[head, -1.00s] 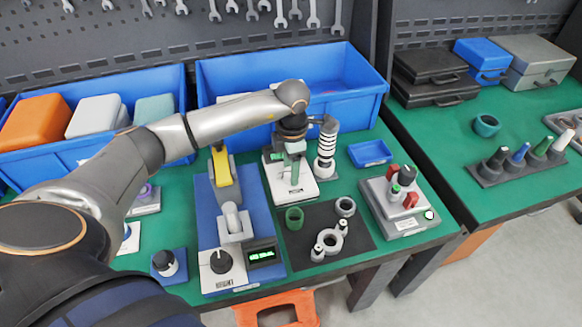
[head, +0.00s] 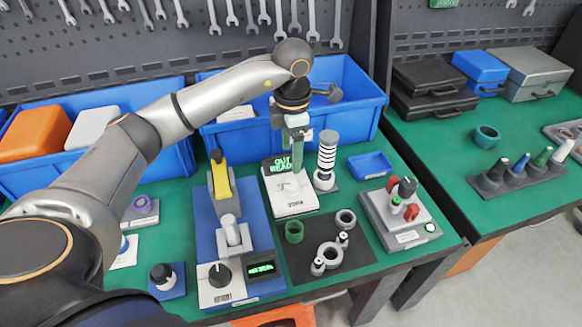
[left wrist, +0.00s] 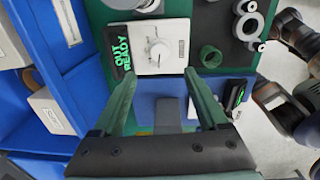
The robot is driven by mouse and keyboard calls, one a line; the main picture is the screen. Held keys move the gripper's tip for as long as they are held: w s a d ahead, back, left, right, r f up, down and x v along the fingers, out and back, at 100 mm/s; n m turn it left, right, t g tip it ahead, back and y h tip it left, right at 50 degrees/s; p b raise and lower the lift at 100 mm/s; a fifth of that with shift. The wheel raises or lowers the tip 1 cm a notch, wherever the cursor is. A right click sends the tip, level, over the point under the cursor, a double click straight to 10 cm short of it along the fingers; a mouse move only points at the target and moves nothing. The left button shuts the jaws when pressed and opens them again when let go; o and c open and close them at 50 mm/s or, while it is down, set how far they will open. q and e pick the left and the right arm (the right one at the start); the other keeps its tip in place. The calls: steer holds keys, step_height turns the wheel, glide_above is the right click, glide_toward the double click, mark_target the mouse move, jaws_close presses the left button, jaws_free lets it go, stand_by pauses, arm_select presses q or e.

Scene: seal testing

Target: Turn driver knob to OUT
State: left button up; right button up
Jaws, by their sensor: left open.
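A white box (head: 291,203) with a green-lit display (head: 281,164) reading OUT READY stands mid-table. In the left wrist view the same white box (left wrist: 177,58) shows a small round dial knob (left wrist: 158,50) with marks around it, and the display (left wrist: 120,62) beside it. My left gripper (head: 296,165) hangs over this box, pointing down. In the left wrist view its two green fingers (left wrist: 160,77) are apart with nothing between them, and the dial is beyond the tips. My right gripper is not seen.
A striped post (head: 326,155) stands close to the box's right. A blue-based fixture (head: 208,240) with a yellow lever (head: 219,178) and black knob (head: 220,272) is on the left. A black mat (head: 300,262) with rings lies in front. Blue bins (head: 345,100) stand behind.

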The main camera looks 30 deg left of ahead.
arm_select(q)
step_height(320, 180, up, 2)
steer(key=shift+r, duration=0.2)
stand_by(1.3)
